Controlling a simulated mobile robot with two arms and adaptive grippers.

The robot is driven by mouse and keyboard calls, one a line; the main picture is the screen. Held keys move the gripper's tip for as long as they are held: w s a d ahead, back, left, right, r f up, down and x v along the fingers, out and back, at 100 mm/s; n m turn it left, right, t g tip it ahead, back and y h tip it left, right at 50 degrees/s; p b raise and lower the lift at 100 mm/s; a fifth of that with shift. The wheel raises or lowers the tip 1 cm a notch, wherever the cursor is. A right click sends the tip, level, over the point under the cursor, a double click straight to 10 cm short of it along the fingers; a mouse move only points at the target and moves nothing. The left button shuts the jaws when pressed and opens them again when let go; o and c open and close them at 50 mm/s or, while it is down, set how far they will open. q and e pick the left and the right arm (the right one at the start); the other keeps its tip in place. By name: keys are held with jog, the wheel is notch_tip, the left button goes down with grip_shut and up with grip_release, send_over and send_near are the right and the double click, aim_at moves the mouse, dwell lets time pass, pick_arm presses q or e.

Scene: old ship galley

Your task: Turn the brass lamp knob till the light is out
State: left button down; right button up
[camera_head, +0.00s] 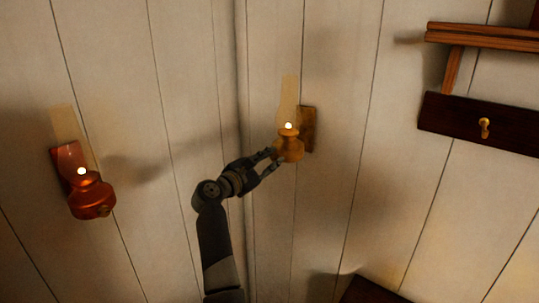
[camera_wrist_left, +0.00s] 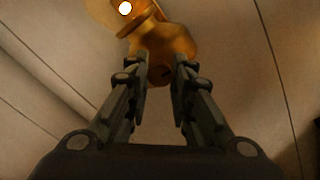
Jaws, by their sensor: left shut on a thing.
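The brass lamp (camera_head: 291,151) hangs on the wall right of the corner, with a tall clear chimney and a bright, lit flame spot. In the left wrist view its rounded brass body (camera_wrist_left: 168,42) fills the top middle, and the lit spot shows at upper left. My left gripper (camera_head: 272,161) reaches up to the lamp's lower left side. Its fingertips (camera_wrist_left: 161,80) are shut on the lamp knob, which is mostly hidden between them; only a small dark patch shows there. My right gripper is not in view.
A copper-red lamp (camera_head: 92,197), also lit, hangs on the left wall. A dark board with a brass hook (camera_head: 485,128) and a wooden shelf (camera_head: 480,38) are at upper right. A dark wooden edge (camera_head: 368,291) shows at the bottom. The panelled wall around the brass lamp is clear.

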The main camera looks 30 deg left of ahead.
pick_arm(q)
jog(key=n, duration=0.5)
jog(key=shift+n, duration=0.3)
jog(key=n, duration=0.9)
jog(key=shift+r+n, duration=0.1)
jog(key=shift+n, duration=2.1)
jog(key=c, duration=1.4)
grip_release()
jog(key=shift+o, duration=0.2)
jog(key=shift+a, duration=0.1)
